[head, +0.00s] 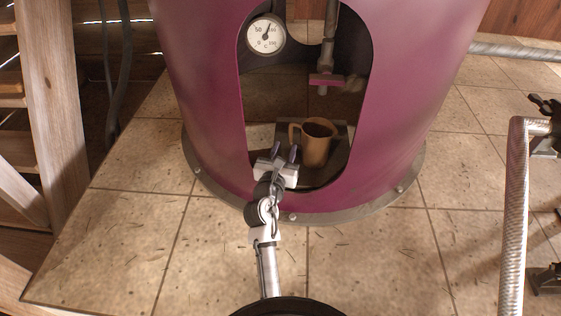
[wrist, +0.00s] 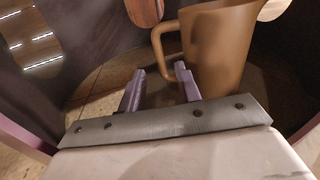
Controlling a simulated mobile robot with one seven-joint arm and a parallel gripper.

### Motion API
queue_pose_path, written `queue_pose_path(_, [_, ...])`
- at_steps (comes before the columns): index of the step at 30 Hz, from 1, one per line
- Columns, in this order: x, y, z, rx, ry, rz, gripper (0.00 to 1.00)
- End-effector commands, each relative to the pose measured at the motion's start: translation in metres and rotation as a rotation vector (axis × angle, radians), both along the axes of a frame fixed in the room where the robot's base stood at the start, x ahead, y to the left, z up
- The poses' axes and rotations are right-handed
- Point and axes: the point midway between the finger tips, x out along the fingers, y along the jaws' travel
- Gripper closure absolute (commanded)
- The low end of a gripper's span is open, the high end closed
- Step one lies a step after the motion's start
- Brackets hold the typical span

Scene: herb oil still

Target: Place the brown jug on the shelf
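The brown jug (head: 316,143) stands upright inside the opening of the purple still, below a tap (head: 326,80). Its handle is on its left side in the head view. My gripper (head: 284,152) is at the lower edge of the opening, just in front of and left of the jug. In the wrist view the jug (wrist: 220,45) is ahead and to the right, with its handle (wrist: 165,50) near the right fingertip. I cannot tell if the right finger touches the handle.
The purple still (head: 205,100) surrounds the opening, with a dial gauge (head: 266,36) at its upper left. A wooden frame (head: 55,100) stands at the left and a metal rail (head: 514,215) at the right.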

Motion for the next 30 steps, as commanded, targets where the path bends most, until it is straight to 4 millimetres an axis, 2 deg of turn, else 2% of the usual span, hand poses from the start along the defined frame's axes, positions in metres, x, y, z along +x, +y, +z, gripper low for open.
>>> queue_pose_path(3, [-0.021,0.005,-0.002,0.001,0.002,0.002,0.67])
queue_pose_path(9, [-0.040,0.008,0.000,0.001,0.000,0.001,0.67])
queue_pose_path(30, [-0.043,0.009,0.000,0.001,0.000,0.000,0.67])
